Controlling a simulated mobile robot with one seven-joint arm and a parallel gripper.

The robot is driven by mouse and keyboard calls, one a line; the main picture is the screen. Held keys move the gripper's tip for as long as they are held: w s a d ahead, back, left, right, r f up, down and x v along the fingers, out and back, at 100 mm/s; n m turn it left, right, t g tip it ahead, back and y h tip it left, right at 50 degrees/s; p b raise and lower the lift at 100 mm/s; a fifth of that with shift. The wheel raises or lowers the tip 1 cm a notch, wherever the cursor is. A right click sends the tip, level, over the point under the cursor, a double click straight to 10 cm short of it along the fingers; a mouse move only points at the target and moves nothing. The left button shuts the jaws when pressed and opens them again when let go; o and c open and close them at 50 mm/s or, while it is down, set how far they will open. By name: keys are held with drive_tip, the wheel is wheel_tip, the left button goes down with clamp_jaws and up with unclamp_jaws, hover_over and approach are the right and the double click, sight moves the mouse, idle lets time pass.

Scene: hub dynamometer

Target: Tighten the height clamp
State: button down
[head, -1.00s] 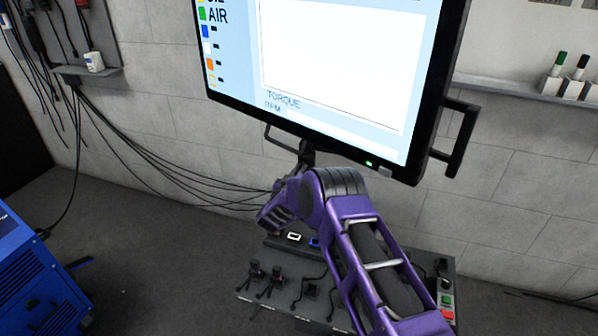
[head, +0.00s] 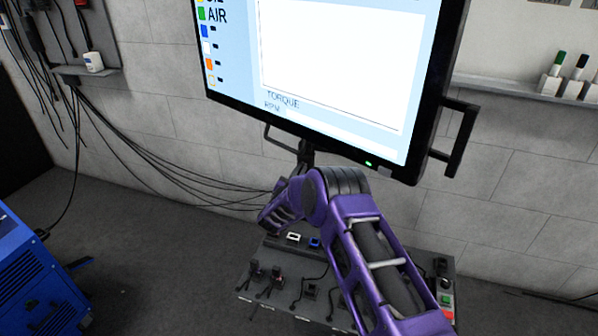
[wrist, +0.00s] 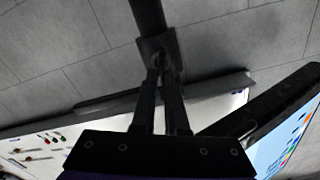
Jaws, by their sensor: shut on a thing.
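In the wrist view, my gripper (wrist: 161,70) reaches up with two dark fingers close together. Their tips are at a dark block on a dark post (wrist: 148,14), which I take to be the height clamp (wrist: 158,43). The fingers are shut on a part of it, and that part is mostly hidden between the tips. In the head view, my purple arm reaches toward the monitor's stand, and my fingers and the clamp cannot be made out there. The stand's dark post (head: 305,152) shows below the monitor.
A large monitor (head: 330,60) with a side handle (head: 462,140) hangs close above my arm. A control panel (head: 270,300) with switches and plugs lies below it. Black cables (head: 165,170) run along the wall to the left. A blue machine (head: 40,280) stands at lower left.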

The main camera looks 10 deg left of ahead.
drive_tip(key=m, duration=0.3)
drive_tip(key=shift+d+f+m, duration=0.1)
drive_tip(key=shift+d+m, duration=0.1)
drive_tip(key=shift+m, duration=0.2)
drive_tip(key=m, duration=0.6)
drive_tip(key=f+m, duration=0.1)
drive_tip(key=m, duration=0.2)
drive_tip(key=shift+s+d, duration=0.1)
drive_tip(key=shift+d, duration=0.05)
drive_tip(key=shift+m, duration=0.5)
drive_tip(key=c, duration=0.9)
unclamp_jaws()
drive_tip(key=shift+r, duration=0.1)
drive_tip(key=shift+c, duration=0.2)
drive_tip(key=s+a+p, duration=0.1)
drive_tip(key=s+a, duration=0.2)
drive_tip(key=s, duration=1.4)
drive_tip(key=shift+a+p, duration=0.2)
drive_tip(key=shift+p, duration=0.2)
